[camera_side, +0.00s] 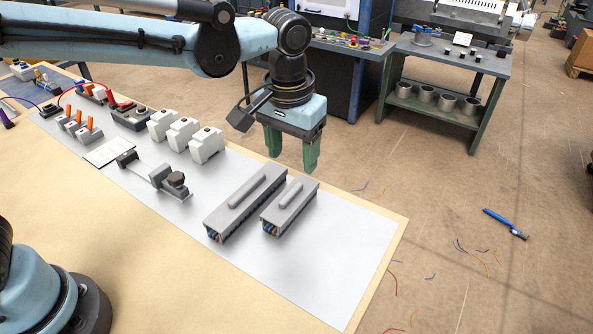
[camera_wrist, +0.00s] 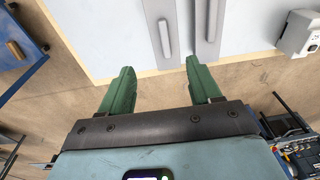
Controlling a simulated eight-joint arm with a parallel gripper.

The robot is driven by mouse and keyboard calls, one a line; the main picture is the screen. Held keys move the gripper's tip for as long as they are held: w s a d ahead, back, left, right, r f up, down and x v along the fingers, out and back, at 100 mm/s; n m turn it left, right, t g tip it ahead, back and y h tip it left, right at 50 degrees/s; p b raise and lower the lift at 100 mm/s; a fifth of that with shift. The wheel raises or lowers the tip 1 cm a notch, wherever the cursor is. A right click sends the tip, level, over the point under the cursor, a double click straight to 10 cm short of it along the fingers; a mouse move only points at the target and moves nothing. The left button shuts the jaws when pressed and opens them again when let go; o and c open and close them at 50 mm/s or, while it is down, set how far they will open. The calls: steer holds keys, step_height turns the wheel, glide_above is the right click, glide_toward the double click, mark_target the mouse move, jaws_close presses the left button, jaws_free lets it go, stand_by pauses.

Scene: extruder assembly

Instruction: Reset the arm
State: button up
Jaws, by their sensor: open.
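My gripper (camera_side: 292,158) has two green fingers pointing down. It is open and empty, held above the far edge of the work table, behind two long grey ribbed boxes. In the wrist view, the open gripper (camera_wrist: 160,85) shows both green fingers spread apart with nothing between them. The longer grey box (camera_side: 232,208) and the shorter grey box (camera_side: 290,205) lie side by side on the light panel. Each has a raised bar on top, and coloured wires show at the near end. My arm is stretched across the top of the side view.
The light grey panel (camera_side: 325,275) lies on the wooden table, with free room at its right end. White modules (camera_side: 190,138), a grey rail-like part (camera_side: 150,176) and orange-topped parts (camera_side: 78,122) stand to the left. A green bench (camera_side: 450,68) stands behind.

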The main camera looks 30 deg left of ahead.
steer(key=s+a+t, duration=0.3)
steer(key=s+a, duration=0.2)
steer(key=a, duration=0.3)
steer(key=s+a+t, duration=0.3)
steer(key=s+a, duration=0.2)
steer(key=a, duration=0.4)
steer(key=shift+s+a, duration=0.15)
steer(key=shift+s, duration=0.25)
steer(key=shift+f, duration=0.1)
